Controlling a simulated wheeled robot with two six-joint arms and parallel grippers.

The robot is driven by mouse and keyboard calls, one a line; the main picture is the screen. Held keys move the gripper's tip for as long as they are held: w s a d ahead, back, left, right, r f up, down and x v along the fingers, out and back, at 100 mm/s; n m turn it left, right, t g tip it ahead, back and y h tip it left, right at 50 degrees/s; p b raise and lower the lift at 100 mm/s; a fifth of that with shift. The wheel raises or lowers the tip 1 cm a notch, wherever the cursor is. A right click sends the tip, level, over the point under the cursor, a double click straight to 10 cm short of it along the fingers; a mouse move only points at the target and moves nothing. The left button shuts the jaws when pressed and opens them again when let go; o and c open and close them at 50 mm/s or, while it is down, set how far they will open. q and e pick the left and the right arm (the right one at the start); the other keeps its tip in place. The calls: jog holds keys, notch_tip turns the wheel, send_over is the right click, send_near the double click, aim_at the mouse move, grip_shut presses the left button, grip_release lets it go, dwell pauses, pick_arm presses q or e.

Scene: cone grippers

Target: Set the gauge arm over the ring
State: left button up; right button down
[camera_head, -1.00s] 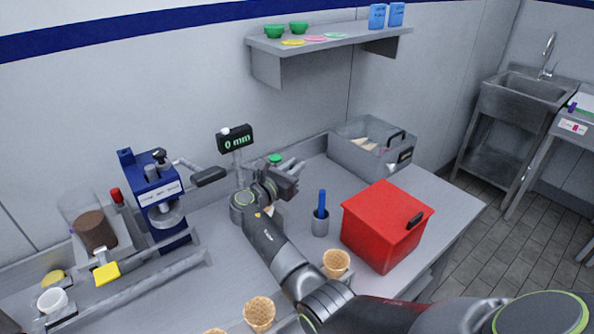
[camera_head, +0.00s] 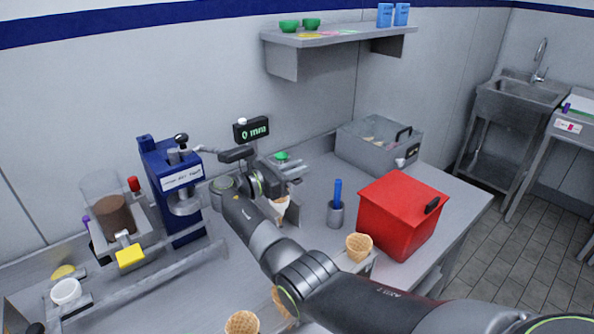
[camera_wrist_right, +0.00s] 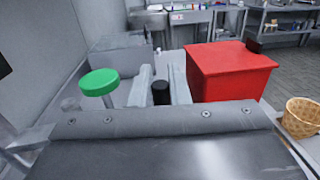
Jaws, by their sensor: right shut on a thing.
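My right gripper (camera_head: 292,172) is at the gauge stand, beside the display (camera_head: 251,130) whose reading looks like 0 mm. In the right wrist view its two grey fingers are shut on a short black knob (camera_wrist_right: 161,93), which appears to be the gauge arm's grip. A green disc (camera_wrist_right: 100,82) on a pale post stands just left of the fingers; it also shows in the head view (camera_head: 281,156). A waffle cone (camera_head: 281,205) shows just below my gripper. The ring cannot be made out; my arm covers much of that spot. My left gripper is out of view.
A red box (camera_head: 400,216) and a grey cup (camera_head: 335,216) with a blue handle stand to the right. A grey bin (camera_head: 380,145) is behind. A blue machine (camera_head: 172,190) with a black-handled lever stands left.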

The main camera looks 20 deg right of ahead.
jog(key=c, duration=1.7)
grip_release()
